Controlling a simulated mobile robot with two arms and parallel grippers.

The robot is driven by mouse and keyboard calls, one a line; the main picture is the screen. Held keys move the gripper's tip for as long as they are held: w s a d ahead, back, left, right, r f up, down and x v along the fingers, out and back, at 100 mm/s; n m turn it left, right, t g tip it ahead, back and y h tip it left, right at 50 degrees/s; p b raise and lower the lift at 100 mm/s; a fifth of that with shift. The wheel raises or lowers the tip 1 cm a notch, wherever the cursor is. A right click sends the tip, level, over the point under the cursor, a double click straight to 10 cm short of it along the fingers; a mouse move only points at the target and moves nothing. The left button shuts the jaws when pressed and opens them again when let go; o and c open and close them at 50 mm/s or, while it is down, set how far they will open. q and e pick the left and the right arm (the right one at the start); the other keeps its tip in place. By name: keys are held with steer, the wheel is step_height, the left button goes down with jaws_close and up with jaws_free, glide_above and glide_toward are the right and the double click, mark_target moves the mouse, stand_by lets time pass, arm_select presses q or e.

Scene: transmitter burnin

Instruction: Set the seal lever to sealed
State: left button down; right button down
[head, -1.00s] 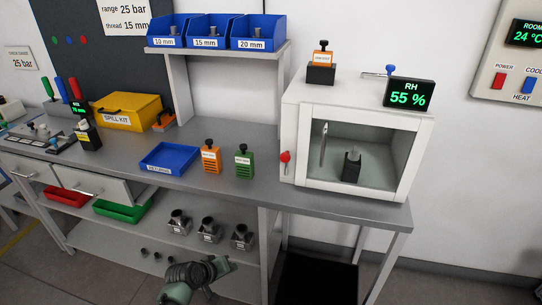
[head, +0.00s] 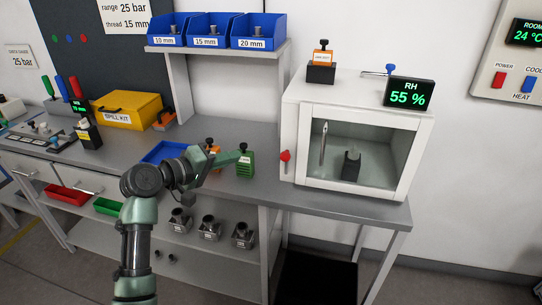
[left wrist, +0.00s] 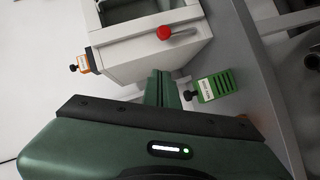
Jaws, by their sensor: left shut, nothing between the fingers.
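A lever with a red knob (head: 285,156) is on the left front edge of the white glass-fronted chamber (head: 292,118). The red knob (left wrist: 164,33) also shows in the left wrist view, with its arm reaching right along the chamber's face. A second lever with a blue knob (head: 391,69) is on top of the chamber; no label tells which is the seal lever. My left gripper (head: 246,154) is shut and empty, left of the red knob and apart from it. In the left wrist view its fingers (left wrist: 162,82) point toward the chamber, below the knob.
A green block (head: 245,166) stands on the bench close to my left fingertips and shows in the left wrist view (left wrist: 213,86). An orange block is mostly hidden behind my gripper. A blue tray (head: 163,152) lies left. Bench in front of the chamber is narrow.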

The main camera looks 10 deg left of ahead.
arm_select(q)
steer(key=p, duration=0.2)
glide_toward(285, 151)
steer(key=w+a, duration=0.2)
steer(key=shift+w+d+f+p, duration=0.2)
steer(key=shift+d, duration=0.45)
steer(key=shift+w+d+f+p, duration=0.2)
steer(key=shift+w+d, duration=0.05)
steer(key=shift+d, duration=0.4)
steer(key=shift+w+d+f+p, duration=0.2)
steer(key=shift+d, duration=0.45)
steer(key=shift+d+r+m+p, duration=0.2)
steer(key=shift+d+m+p, duration=0.15)
steer(key=shift+p, duration=0.2)
